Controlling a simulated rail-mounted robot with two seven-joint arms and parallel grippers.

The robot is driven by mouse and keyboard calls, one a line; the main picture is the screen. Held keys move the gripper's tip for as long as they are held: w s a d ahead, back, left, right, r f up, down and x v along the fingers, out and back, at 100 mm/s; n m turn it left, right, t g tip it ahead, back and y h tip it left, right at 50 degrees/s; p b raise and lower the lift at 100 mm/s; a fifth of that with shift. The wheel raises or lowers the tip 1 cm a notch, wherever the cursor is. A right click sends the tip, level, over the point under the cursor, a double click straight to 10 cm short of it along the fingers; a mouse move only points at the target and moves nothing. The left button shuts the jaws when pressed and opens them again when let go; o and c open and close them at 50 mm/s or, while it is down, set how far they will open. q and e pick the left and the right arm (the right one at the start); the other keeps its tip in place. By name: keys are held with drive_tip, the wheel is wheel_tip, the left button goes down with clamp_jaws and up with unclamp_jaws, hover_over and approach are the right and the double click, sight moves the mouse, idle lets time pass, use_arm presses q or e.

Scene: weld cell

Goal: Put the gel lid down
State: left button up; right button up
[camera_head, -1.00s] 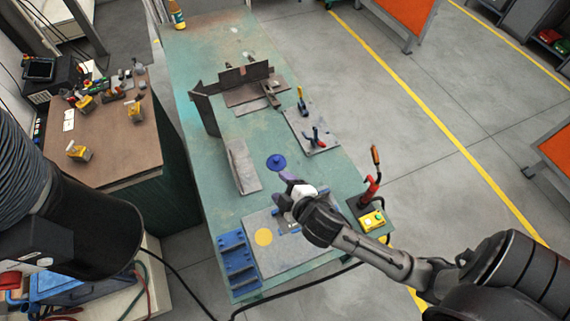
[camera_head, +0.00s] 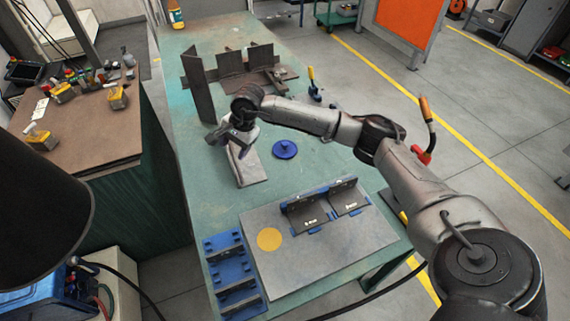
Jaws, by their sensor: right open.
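A flat blue disc with a small knob, which looks like the gel lid (camera_head: 285,150), lies on the green table (camera_head: 330,160). My right gripper (camera_head: 228,146) is open above the table, left of the blue disc and apart from it. Its fingers point down over the end of a grey metal bar (camera_head: 248,168), and I see nothing between them. I cannot tell whether it touches the bar. My left gripper is out of view; only a dark part of that arm shows at the left edge.
Upright brown steel plates (camera_head: 201,88) stand beyond my right gripper. A grey plate with a yellow dot (camera_head: 269,239) and black angle pieces (camera_head: 310,216) lies nearer. A blue slotted rack (camera_head: 232,268) stands at front left. A brown-topped bench (camera_head: 85,140) is further left.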

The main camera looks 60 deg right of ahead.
drive_tip(key=s+d+g+h+b, duration=0.2)
drive_tip(key=d+h, duration=0.1)
drive_tip(key=d, duration=0.5)
drive_tip(key=s+d+g+h+b, duration=0.1)
drive_tip(key=s+d+h+b, duration=0.15)
drive_tip(key=d, duration=0.55)
drive_tip(key=b, duration=0.3)
hover_over(285, 143)
drive_tip(key=a, duration=0.1)
drive_tip(key=shift+m, duration=0.4)
wheel_tip(285, 143, down, 7)
drive_tip(key=shift+a+f, duration=0.15)
drive_tip(key=shift+f, duration=0.05)
drive_tip(key=shift+a+b+x, duration=0.2)
drive_tip(key=shift+b+x, duration=1.05)
drive_tip(key=shift+x, duration=1.05)
drive_tip(key=shift+d+f, duration=0.1)
drive_tip(key=shift+f, duration=0.3)
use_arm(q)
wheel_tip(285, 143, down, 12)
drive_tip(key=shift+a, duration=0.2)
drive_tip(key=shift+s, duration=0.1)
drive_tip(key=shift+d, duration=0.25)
use_arm(e)
drive_tip(key=shift+r, duration=0.1)
drive_tip(key=c, duration=1)
